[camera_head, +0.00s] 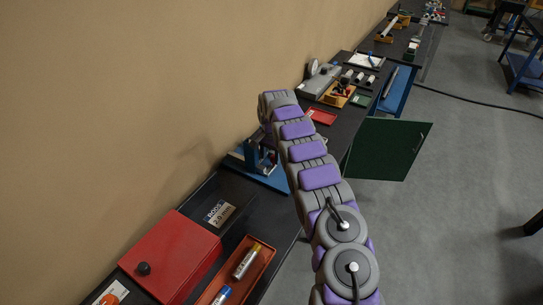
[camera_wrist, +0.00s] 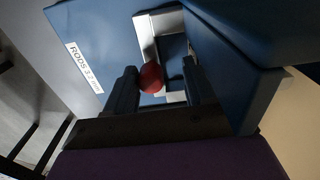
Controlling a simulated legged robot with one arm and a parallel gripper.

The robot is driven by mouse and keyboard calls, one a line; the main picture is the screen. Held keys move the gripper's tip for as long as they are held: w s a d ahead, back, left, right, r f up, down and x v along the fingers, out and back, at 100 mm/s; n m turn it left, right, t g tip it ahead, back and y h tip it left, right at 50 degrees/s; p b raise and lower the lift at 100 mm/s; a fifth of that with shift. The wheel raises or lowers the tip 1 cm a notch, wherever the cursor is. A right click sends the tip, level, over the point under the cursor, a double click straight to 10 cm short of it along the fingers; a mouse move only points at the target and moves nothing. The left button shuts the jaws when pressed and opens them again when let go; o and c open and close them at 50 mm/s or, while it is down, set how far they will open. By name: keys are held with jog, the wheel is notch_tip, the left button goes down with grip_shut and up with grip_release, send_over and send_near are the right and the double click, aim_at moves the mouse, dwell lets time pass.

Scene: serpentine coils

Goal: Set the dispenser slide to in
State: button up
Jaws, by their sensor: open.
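In the wrist view a blue dispenser (camera_wrist: 100,40) fills most of the picture, with a white label reading RODS 3.2 mm (camera_wrist: 84,67). A round red knob (camera_wrist: 151,78) stands in front of a pale metal frame with a dark opening (camera_wrist: 172,47). My gripper (camera_wrist: 160,72) is open, its two dark fingers on either side of the knob. The knob is closer to the left finger; I cannot tell whether they touch. In the head view the blue dispenser (camera_head: 256,172) is partly hidden behind my arm, and my gripper is hidden. The slide's setting cannot be read.
A red box with a black knob (camera_head: 172,255) and an orange tray (camera_head: 262,262) holding tubes stand at the near end of the dark bench. A green cabinet door (camera_head: 388,150) hangs open. The floor at right is largely clear.

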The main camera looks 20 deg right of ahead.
jog(key=shift+s+d, duration=0.1)
jog(key=shift+d, duration=0.05)
jog(key=shift+d+r, duration=0.1)
jog(key=shift+r, duration=0.2)
notch_tip(320, 180, up, 17)
jog(key=p, duration=0.6)
jog(key=shift+a+f, duration=0.15)
jog(key=shift+a, duration=0.1)
